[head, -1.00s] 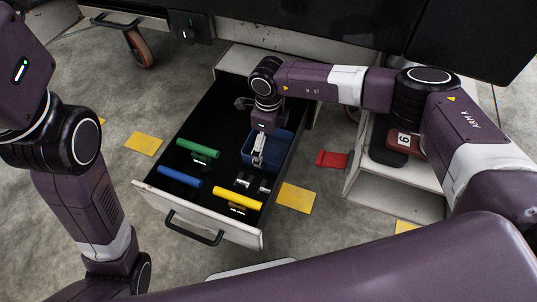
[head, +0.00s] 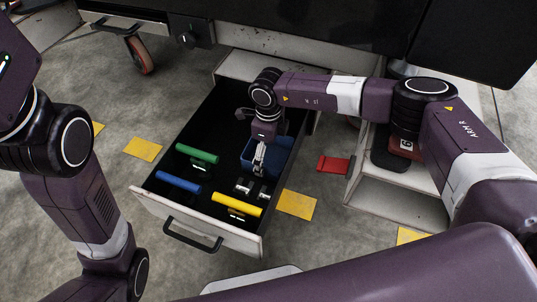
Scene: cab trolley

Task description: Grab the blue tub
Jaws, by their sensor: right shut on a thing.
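The blue tub (head: 278,156) sits inside the open drawer (head: 140,208), toward its right side. My right gripper (head: 258,170) reaches down from above at the tub's near left side and is shut on the tub, as far as the view shows. Part of the tub is hidden behind the gripper and wrist. Of my left arm, only links show at the left edge; the left gripper is out of view.
Tools with green (head: 197,153), blue (head: 179,182) and yellow (head: 237,204) handles lie in the drawer near its front. Small metal pieces (head: 246,187) lie close to the gripper. A white open box (head: 400,205) and a red object (head: 333,164) are to the right.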

